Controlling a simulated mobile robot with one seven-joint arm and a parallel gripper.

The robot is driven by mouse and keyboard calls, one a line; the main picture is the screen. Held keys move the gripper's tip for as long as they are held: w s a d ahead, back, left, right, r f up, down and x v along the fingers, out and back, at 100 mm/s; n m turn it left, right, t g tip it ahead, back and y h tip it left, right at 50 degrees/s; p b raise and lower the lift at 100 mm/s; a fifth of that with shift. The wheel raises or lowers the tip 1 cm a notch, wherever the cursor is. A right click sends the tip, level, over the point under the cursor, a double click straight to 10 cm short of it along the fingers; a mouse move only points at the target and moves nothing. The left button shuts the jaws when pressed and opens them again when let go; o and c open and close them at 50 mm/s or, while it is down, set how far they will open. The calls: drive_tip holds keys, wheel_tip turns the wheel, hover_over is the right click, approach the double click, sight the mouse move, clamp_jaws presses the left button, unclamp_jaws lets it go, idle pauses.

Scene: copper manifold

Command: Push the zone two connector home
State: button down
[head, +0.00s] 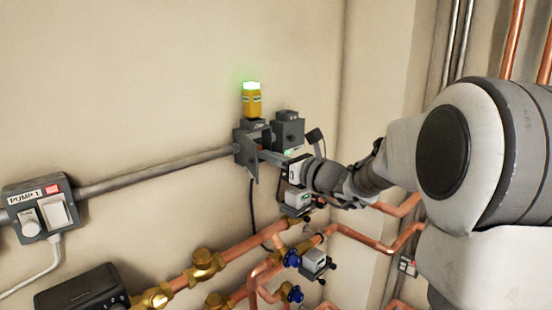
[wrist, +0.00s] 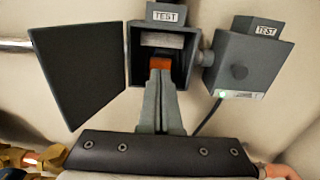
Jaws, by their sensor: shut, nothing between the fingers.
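An open grey box (wrist: 133,50) with a TEST tab on top is on the wall, its door (wrist: 80,75) swung out to the left. Inside it is an orange connector piece (wrist: 160,62), below a pale grey block (wrist: 162,40). No zone number is legible. My gripper (wrist: 160,74) is shut and empty, its fingers reaching into the box with their tips at the orange piece's lower edge. I cannot tell whether they touch it. In the head view the open box (head: 240,139) is partly hidden by its door, and my gripper (head: 270,157) comes in from the right.
A second grey box (wrist: 250,62) with a knob and TEST tab stands close on the right; a cable hangs beside it. A yellow beacon (head: 251,104) with a lit green top is above. Copper pipes (head: 240,252) with valves run below. A PUMP 1 switch (head: 40,207) is far left.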

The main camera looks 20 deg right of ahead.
drive_tip(key=shift+w+a, duration=0.25)
drive_tip(key=shift+w, duration=0.1)
